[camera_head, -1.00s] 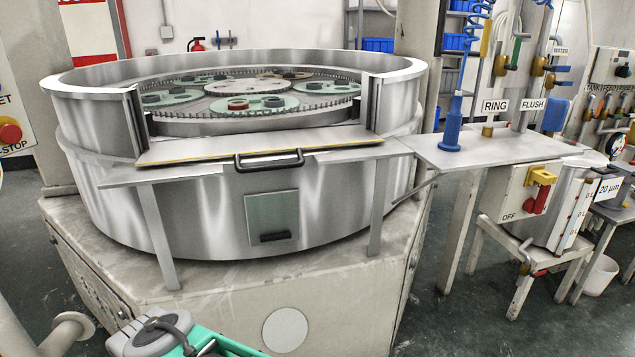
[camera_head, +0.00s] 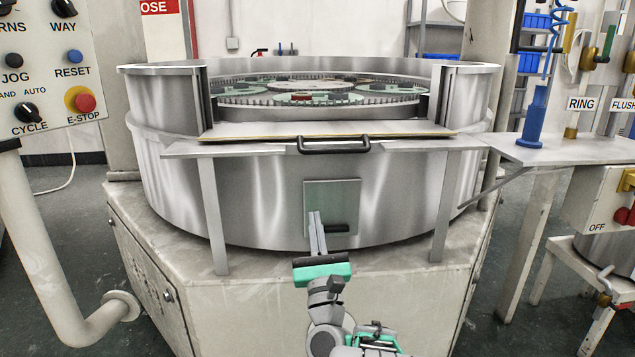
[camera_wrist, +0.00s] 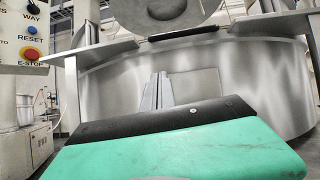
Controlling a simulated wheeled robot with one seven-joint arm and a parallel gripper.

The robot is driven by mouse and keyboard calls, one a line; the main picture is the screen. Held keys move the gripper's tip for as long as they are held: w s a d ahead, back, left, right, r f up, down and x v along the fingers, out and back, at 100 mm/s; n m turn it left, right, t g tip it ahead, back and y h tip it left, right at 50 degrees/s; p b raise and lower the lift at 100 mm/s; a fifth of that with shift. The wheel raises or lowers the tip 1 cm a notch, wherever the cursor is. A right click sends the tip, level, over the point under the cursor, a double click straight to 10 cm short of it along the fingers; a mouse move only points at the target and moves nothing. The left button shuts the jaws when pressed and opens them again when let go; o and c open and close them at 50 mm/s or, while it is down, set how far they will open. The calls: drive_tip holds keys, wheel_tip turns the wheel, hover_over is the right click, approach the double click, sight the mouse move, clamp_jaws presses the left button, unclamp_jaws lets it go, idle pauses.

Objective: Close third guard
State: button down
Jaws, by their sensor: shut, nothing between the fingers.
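The guard (camera_head: 240,131) is a flat metal panel with a yellowish front edge. It lies level across the gap in the front rim of the round lapping machine (camera_head: 170,190), leaving the gap open above it. A black bar handle (camera_head: 334,146) is at its front edge. A dark bar, seemingly this handle, shows in the wrist view (camera_wrist: 184,33). My gripper (camera_head: 317,222) is shut and empty, pointing up below the handle and apart from it. In the head view it overlaps a small square hatch (camera_head: 345,193); its fingers also show in the wrist view (camera_wrist: 158,90).
A control panel with a red E-stop (camera_head: 85,102) stands at the left, above a thick bent pipe (camera_head: 50,260). A side shelf with a blue bottle (camera_head: 531,118) is at the right. Two support legs (camera_head: 212,215) flank the space below the guard.

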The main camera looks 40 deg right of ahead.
drive_tip(key=shift+m+h, duration=0.6)
drive_tip(key=shift+m, duration=0.1)
drive_tip(key=p+x, duration=0.3)
drive_tip(key=x, duration=0.1)
drive_tip(key=s+r+p+x, duration=0.1)
drive_tip(key=p+x, duration=0.1)
drive_tip(key=x, duration=0.2)
drive_tip(key=p+x, duration=0.3)
drive_tip(key=x, duration=0.1)
drive_tip(key=shift+s+d+r+p, duration=0.25)
drive_tip(key=shift+s+r+p, duration=0.05)
drive_tip(key=shift+s+r, duration=0.1)
drive_tip(key=shift+w+r+p, duration=0.15)
drive_tip(key=shift+r+p, duration=0.15)
drive_tip(key=shift+r, duration=0.15)
drive_tip(key=shift+d+g, duration=0.1)
drive_tip(key=shift+g, duration=0.2)
